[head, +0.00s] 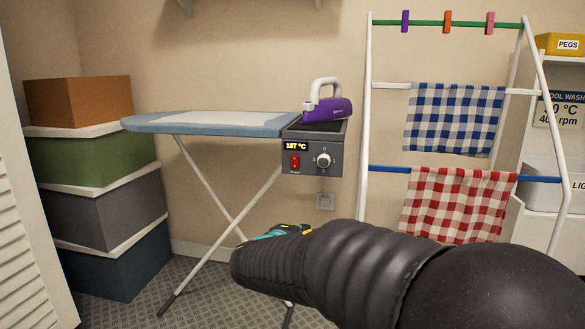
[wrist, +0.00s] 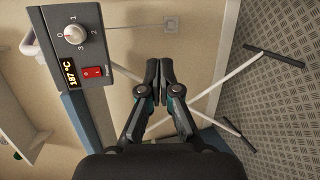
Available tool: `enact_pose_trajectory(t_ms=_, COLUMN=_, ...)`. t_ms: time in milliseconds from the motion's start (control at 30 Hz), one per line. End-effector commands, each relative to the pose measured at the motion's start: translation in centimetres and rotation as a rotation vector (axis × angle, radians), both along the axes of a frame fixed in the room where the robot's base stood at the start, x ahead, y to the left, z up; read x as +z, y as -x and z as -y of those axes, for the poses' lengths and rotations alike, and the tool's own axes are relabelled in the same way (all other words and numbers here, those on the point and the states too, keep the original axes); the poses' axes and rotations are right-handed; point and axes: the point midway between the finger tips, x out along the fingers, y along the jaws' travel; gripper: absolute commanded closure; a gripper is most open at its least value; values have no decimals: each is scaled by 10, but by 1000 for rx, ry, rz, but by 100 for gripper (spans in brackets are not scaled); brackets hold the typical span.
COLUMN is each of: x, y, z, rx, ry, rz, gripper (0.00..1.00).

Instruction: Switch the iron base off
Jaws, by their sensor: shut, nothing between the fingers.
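The iron base (head: 314,157) is a grey box at the right end of the ironing board. Its front has a lit display (head: 296,146) that seems to read 187 °C, a red rocker switch (head: 295,162) and a round silver knob (head: 323,160). In the wrist view the base appears turned, at upper left, with the switch (wrist: 92,72) and knob (wrist: 74,33) in plain sight. Which side of the switch is pressed is unclear. My gripper (wrist: 159,78) is shut and empty, apart from the panel. In the head view my arm mostly hides it.
A purple iron (head: 327,108) stands on the base. The ironing board (head: 205,124) has crossed white legs. A drying rack (head: 365,120) with checked cloths stands to the right, and stacked boxes (head: 100,175) stand left. A wall socket (head: 325,201) is below the base.

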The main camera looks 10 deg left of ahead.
Motion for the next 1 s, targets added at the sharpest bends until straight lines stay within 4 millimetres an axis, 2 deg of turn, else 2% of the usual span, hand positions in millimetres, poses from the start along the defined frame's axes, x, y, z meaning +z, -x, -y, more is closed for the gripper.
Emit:
enact_pose_trajectory(t_ms=100, x=31, y=-18, z=-24, rx=72, ry=29, rz=123, gripper=100)
enact_pose_trajectory(t_ms=200, x=62, y=-25, z=-39, rx=127, ry=36, rz=224, gripper=100)
enact_pose_trajectory(t_ms=300, x=85, y=-27, z=-51, rx=172, ry=35, rz=303, gripper=100)
enact_pose_trajectory(t_ms=400, x=98, y=-27, z=-59, rx=206, ry=25, rz=353, gripper=100)
enact_pose_trajectory(t_ms=600, x=100, y=-27, z=-60, rx=208, ry=-29, rz=371, gripper=100)
enact_pose_trajectory(t_ms=1000, x=100, y=-31, z=-60, rx=207, ry=-30, rz=369, gripper=100)
